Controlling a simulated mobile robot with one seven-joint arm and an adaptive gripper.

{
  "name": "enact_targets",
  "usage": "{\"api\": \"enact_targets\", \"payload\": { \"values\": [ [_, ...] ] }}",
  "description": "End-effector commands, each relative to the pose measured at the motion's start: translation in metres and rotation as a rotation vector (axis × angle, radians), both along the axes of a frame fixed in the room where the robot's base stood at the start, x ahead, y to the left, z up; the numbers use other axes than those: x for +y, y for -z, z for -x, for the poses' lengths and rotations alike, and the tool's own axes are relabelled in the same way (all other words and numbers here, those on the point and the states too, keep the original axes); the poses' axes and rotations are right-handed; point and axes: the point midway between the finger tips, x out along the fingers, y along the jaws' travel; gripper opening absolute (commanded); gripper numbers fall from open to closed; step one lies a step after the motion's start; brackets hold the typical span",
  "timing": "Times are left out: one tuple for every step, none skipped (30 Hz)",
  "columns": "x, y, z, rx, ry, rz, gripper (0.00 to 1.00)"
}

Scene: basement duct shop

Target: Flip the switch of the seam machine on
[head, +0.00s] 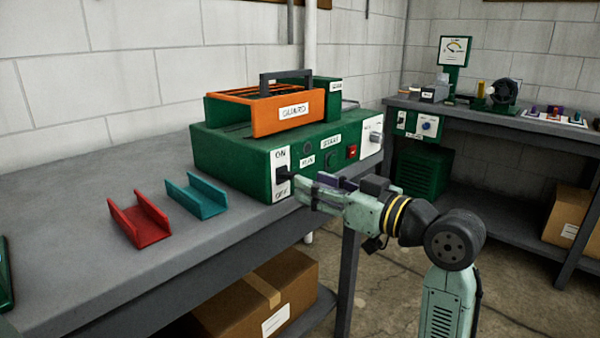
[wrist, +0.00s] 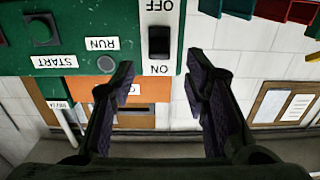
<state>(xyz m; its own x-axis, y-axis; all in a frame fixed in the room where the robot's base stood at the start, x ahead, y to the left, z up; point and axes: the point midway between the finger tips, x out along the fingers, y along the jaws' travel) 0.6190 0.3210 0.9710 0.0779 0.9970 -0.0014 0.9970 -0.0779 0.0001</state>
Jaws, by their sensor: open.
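The seam machine (head: 235,158) is a green box on the bench, with an orange guard (head: 283,112) on top. Its black switch (head: 283,173) sits on a white plate at the left of the front panel, between ON above and OFF below. In the upside-down wrist view the switch (wrist: 159,42) lies beyond the fingertips, roughly centred between them. Which way it is set I cannot tell. My gripper (head: 306,189) is in front of the plate, close to the switch. In the wrist view my gripper (wrist: 160,82) is open with nothing between its fingers.
A red channel piece (head: 139,222) and a teal one (head: 196,197) lie on the bench (head: 70,255) left of the machine. A cardboard box (head: 258,297) sits below. A second bench (head: 480,120) stands behind right.

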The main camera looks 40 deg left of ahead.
Motion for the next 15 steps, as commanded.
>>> {"api": "enact_targets", "payload": {
  "values": [
    [0.011,-0.002,0.000,0.001,-0.004,0.000,0.42],
    [0.016,-0.002,0.000,0.001,-0.003,0.000,0.42],
    [0.023,-0.001,-0.001,0.002,-0.004,0.000,0.42],
    [0.028,-0.001,-0.001,0.001,-0.003,0.001,0.42],
    [0.032,-0.001,-0.002,0.002,-0.002,0.000,0.42],
    [0.037,-0.001,-0.002,0.002,-0.003,0.000,0.42],
    [0.041,-0.001,-0.002,0.001,-0.002,0.000,0.42],
    [0.044,-0.001,-0.003,0.001,-0.002,0.000,0.42],
    [0.047,-0.001,-0.003,0.001,-0.001,-0.001,0.42],
    [0.049,-0.001,-0.004,0.001,-0.001,-0.001,0.42],
    [0.051,-0.001,-0.004,0.001,-0.001,-0.001,0.42],
    [0.052,-0.001,-0.004,0.001,0.000,-0.002,0.42],
    [0.053,-0.001,-0.004,0.001,0.000,-0.002,0.42],
    [0.054,0.000,-0.004,0.001,0.001,-0.002,0.42],
    [0.054,0.000,-0.004,0.000,0.001,-0.001,0.42]
  ]
}}
